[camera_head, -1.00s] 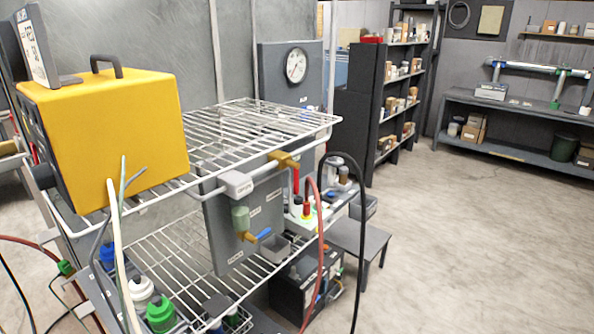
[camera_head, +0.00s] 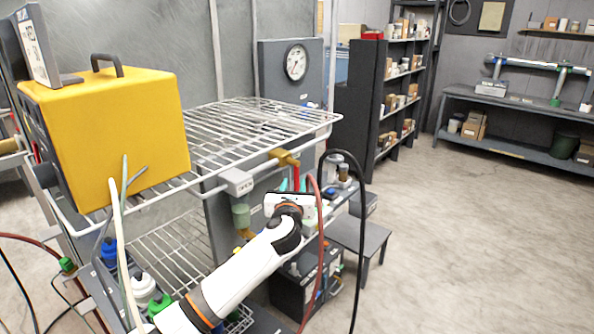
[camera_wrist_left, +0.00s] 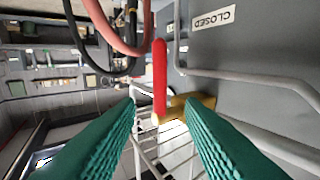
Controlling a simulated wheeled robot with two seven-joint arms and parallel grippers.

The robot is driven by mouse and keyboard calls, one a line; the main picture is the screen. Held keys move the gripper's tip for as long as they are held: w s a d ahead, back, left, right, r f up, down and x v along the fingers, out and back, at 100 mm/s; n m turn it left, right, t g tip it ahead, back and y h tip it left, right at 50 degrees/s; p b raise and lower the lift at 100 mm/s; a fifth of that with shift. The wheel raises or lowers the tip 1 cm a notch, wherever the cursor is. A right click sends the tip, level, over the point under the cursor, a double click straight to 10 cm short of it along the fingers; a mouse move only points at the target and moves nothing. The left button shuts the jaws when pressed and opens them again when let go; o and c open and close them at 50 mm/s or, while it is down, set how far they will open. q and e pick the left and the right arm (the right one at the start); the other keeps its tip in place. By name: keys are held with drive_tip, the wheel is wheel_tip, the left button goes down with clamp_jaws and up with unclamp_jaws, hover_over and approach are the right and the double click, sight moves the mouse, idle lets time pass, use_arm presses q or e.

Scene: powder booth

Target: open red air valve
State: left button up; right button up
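My left gripper (camera_head: 292,184) is just below the brass body there, partly hiding the handle. Its two teal fingers (camera_wrist_left: 160,122) are apart, one on each side of the handle in the picture. I see no clear contact. My right gripper is not in view.
A red hose (camera_head: 319,225) and a black hose (camera_head: 361,230) hang close to the right of my left gripper. A yellow box (camera_head: 105,135) stands on the wire rack (camera_head: 250,120). The floor at right is clear.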

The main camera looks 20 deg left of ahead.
sight(296, 175)
use_arm(q)
drive_tip(key=x, duration=0.9)
drive_tip(key=shift+w, duration=0.15)
clamp_jaws()
